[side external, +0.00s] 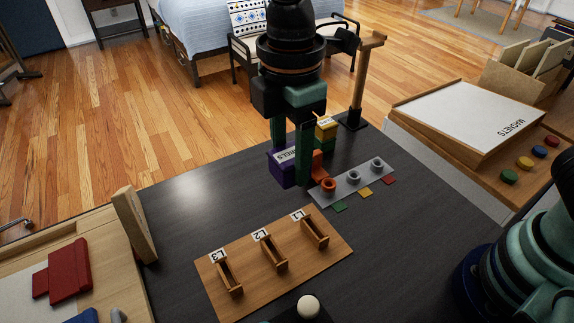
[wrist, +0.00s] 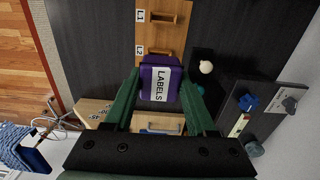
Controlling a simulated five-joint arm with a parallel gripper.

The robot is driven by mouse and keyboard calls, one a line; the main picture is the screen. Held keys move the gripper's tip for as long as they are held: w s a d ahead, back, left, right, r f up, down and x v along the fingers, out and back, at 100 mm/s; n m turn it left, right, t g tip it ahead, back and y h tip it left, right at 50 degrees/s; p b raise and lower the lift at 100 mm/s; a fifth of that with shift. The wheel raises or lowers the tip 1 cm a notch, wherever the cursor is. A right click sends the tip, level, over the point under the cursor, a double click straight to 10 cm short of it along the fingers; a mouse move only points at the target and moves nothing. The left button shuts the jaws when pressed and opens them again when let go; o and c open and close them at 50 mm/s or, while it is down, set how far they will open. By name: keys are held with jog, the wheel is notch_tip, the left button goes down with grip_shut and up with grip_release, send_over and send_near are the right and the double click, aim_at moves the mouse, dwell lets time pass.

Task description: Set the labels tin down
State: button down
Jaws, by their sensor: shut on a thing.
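The labels tin is a purple box with a white "LABELS" marking. It shows in the side external view (side external: 279,172) near the desk's far side and in the wrist view (wrist: 158,90) between my fingers. My gripper (side external: 291,178) points down from above and is shut on the tin, one green finger on each side; the fingers also show in the wrist view (wrist: 159,82). The tin looks upright and low over the dark desk (side external: 190,190). I cannot tell whether its underside touches the desk, as the fingers hide part of it.
A grey strip (side external: 342,189) with several ring holders lies right of the tin. A wooden board (side external: 245,271) with slots L1, L2 and L3 lies in front. The desk left of the tin is clear.

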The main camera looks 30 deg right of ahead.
aim_at(294, 246)
jog(key=shift+s+d+f, duration=0.1)
jog(key=shift+d+f, duration=0.1)
jog(key=shift+d, duration=0.3)
notch_tip(294, 246, down, 20)
jog(key=shift+r, duration=0.15)
jog(key=shift+c, duration=1.1)
grip_release()
notch_tip(294, 246, up, 12)
jog(key=d+r+m+t, duration=0.2)
jog(key=d+r+m, duration=0.3)
jog(key=d+m, duration=0.4)
jog(key=d+r+m+t, duration=0.3)
jog(key=d+r+m, duration=0.3)
jog(key=d, duration=1)
jog(key=m, duration=0.3)
jog(key=shift+s+d+r+t, duration=0.2)
jog(key=shift+s+d+t, duration=0.05)
jog(key=shift+d+t, duration=0.1)
